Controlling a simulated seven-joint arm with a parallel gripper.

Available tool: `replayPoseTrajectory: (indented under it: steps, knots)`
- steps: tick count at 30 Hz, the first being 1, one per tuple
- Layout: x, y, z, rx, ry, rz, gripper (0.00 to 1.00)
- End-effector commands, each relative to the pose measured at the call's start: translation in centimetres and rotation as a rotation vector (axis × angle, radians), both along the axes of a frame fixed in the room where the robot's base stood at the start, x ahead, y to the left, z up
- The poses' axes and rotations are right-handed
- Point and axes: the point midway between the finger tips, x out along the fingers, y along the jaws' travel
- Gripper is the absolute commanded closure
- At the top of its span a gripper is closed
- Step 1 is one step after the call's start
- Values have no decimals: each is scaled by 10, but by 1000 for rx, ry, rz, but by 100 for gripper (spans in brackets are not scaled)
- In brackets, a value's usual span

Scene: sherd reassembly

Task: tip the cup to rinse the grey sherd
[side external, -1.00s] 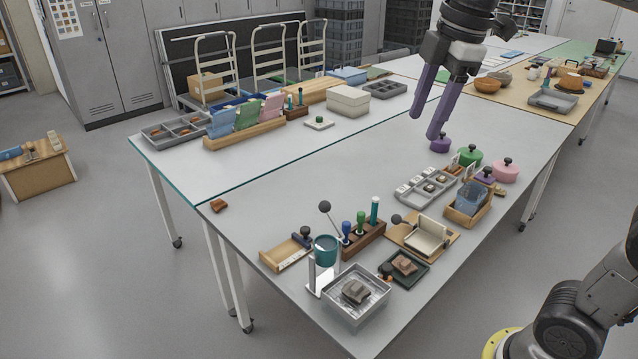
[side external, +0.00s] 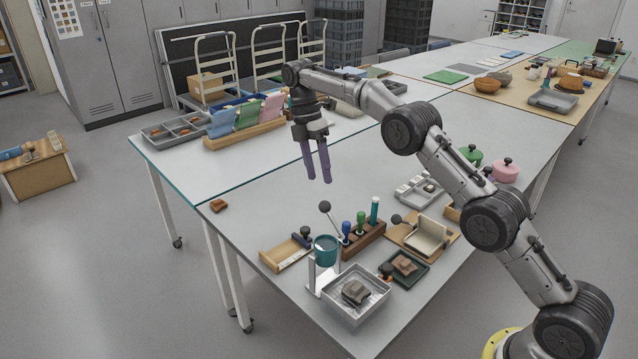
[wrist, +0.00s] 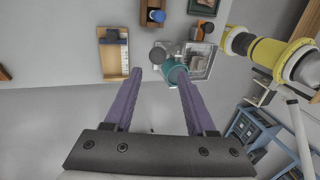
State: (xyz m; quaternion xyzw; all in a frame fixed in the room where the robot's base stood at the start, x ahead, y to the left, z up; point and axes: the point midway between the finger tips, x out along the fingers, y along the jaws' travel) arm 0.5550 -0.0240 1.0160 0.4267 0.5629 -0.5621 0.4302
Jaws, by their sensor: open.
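The grey sherd (side external: 355,291) lies in that tray. A rod with a dark ball (side external: 324,207) rises near the cup. My gripper (side external: 318,180) has two long purple fingers, apart and empty, pointing down in the air above and behind the cup. In the wrist view, my gripper (wrist: 161,74) is open, with the teal cup (wrist: 174,70) near the right fingertip and the tray (wrist: 204,70) beyond it. Whether the cup holds water cannot be seen.
A wooden tray (side external: 274,259) lies left of the cup. A wooden rack (side external: 362,242) with coloured-handled tools stands right behind it. A dark green tray (side external: 408,279) with a brown sherd is to the right. A brown piece (side external: 218,205) lies at the left edge. The table's middle is fairly clear.

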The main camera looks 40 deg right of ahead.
Motion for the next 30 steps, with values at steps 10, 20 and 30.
replayPoseTrajectory:
  steps: [10,20,30]
  knots:
    - [-2,-2,-41,2,67,-5,44]
    - [-8,-2,-56,2,68,-5,44]
    - [-14,-1,-74,2,67,-5,44]
